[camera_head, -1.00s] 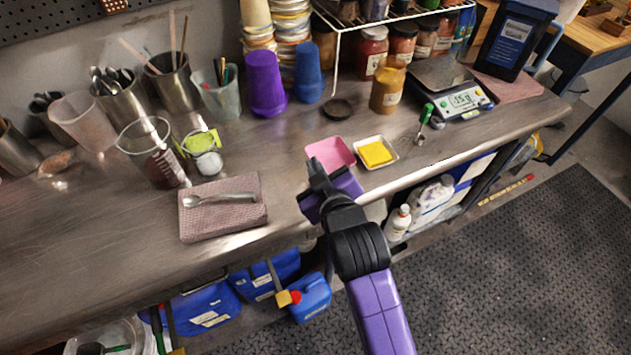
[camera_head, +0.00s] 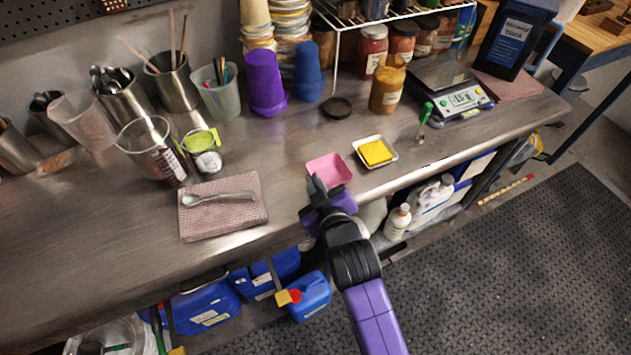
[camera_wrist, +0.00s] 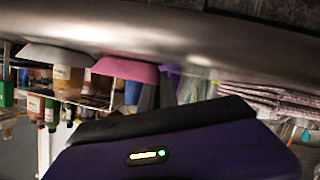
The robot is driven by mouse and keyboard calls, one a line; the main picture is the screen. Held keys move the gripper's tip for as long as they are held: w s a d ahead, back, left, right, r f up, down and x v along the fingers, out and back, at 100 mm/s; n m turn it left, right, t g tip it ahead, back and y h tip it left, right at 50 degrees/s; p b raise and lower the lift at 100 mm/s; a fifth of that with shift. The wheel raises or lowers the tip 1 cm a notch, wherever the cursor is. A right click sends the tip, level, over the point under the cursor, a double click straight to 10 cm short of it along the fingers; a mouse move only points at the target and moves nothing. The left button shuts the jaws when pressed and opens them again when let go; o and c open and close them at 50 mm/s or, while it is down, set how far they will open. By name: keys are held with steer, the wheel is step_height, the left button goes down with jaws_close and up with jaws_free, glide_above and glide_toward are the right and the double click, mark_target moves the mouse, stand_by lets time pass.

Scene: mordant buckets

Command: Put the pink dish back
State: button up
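The pink dish (camera_head: 333,168) is a small shallow square dish near the front edge of the steel bench. It also shows upside down in the wrist view (camera_wrist: 125,68). My gripper (camera_head: 315,187) is at the dish's near left side, with its dark fingers at the rim, and appears shut on it. The fingers partly hide that edge. The dish looks level, at or very close to the bench top; I cannot tell whether it touches.
A white dish with a yellow block (camera_head: 375,152) stands to the right, apart from the pink dish. A folded pink cloth (camera_head: 225,215) with a spoon lies to the left. A black lid (camera_head: 336,108) and an orange-brown jar (camera_head: 387,90) stand behind. Bench between cloth and lid is clear.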

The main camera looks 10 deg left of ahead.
steer(key=o, duration=0.3)
steer(key=shift+r, duration=0.25)
steer(key=shift+s+d, duration=0.15)
steer(key=shift+s, duration=0.2)
steer(key=v, duration=1.1)
steer(key=shift+b, duration=0.3)
steer(key=shift+s+d, duration=0.1)
